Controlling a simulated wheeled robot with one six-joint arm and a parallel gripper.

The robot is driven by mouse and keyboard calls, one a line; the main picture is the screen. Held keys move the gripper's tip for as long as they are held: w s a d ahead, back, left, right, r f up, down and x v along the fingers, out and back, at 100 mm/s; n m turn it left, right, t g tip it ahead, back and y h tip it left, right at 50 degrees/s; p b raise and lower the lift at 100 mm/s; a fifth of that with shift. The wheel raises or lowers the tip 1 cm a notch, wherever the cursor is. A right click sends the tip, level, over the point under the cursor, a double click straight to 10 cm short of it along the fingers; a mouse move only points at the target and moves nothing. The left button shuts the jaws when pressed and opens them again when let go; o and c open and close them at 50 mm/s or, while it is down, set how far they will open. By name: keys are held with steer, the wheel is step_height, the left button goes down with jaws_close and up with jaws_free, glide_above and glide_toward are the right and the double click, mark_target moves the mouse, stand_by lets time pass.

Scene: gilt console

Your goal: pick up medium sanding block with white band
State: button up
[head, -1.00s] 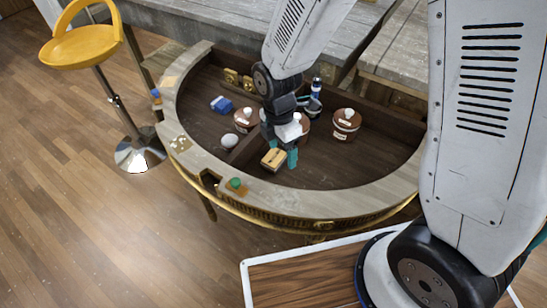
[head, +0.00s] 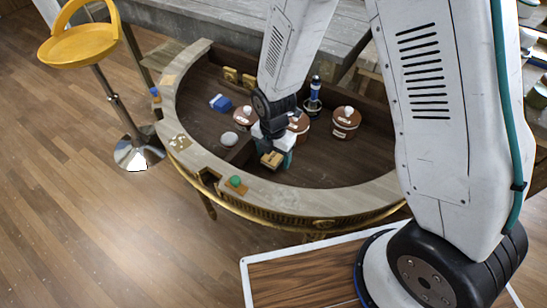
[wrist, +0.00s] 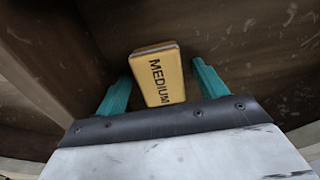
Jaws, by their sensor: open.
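The medium sanding block (wrist: 158,78) is a yellow block marked "MEDIUM" with a pale edge at its far end in the wrist view. In the head view the block (head: 271,159) sits in the front part of the console's dark recess. My gripper (wrist: 158,80) is open, with one teal finger on each side of the block. In the head view my gripper (head: 280,158) is over the block and partly hides it. I cannot tell whether the fingers touch it.
Brown lidded tubs (head: 346,121), a blue object (head: 220,102) and a pale round item (head: 229,139) stand in the recess. A dark bottle (head: 314,92) stands behind. A low divider (head: 241,151) runs left of the block. The curved console rim (head: 335,204) borders the front.

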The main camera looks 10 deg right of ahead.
mark_target(274, 155)
steer(key=c, duration=1.1)
steer(key=shift+c, duration=0.2)
step_height(274, 155, up, 10)
steer(key=o, duration=0.4)
steer(key=shift+c, duration=1.1)
